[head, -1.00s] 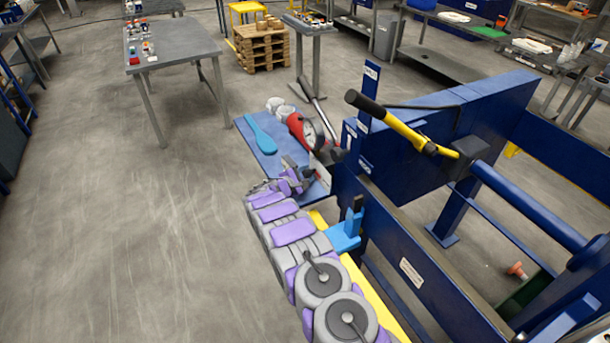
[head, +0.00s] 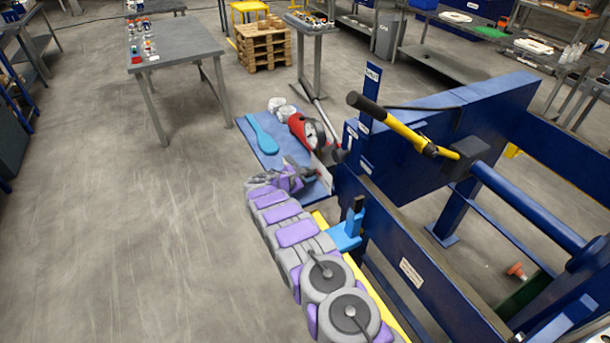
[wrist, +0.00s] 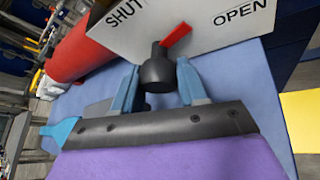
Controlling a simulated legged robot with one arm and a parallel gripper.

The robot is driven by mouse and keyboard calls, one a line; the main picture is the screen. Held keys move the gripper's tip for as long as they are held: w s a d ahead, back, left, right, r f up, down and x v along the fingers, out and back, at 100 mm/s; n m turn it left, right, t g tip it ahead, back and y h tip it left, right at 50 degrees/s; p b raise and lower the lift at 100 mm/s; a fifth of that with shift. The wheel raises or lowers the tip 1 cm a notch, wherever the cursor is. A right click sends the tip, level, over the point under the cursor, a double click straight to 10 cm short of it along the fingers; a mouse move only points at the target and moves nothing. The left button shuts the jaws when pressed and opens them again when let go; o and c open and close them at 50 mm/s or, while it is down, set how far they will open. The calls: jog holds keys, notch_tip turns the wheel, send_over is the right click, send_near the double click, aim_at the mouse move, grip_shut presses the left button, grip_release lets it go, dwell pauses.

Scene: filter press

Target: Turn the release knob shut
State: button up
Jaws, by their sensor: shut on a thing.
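The release knob (wrist: 157,72) is black with a red pointer (wrist: 176,36). It stands in front of a pale plate (wrist: 215,28) marked SHUT at left and OPEN at right. The pointer slants up and right in the wrist view, between the two words. My gripper (wrist: 158,88) has one finger on each side of the knob and is shut on it.
A red cylinder (head: 300,128) and a light blue paddle-shaped thing (head: 262,136) are on the shelf beyond my gripper. The blue press frame (head: 430,125) with a yellow lever (head: 405,132) stands close at right. Open floor lies at left.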

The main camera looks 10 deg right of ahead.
jog(key=shift+d+r+n+g+b, duration=0.1)
jog(key=shift+d+n+g+b, duration=0.2)
jog(key=shift+n+g+b, duration=0.8)
jog(key=shift+t+b, duration=0.3)
jog(key=shift+b, duration=0.4)
jog(key=shift+r+b, duration=0.15)
jog(key=shift+b, duration=0.3)
jog(key=o, duration=0.6)
jog(key=shift+w, duration=0.1)
jog(key=shift+o, duration=0.7)
jog(key=shift+w+d+f, duration=0.1)
jog(key=shift+f, duration=0.1)
jog(key=shift+a, duration=0.25)
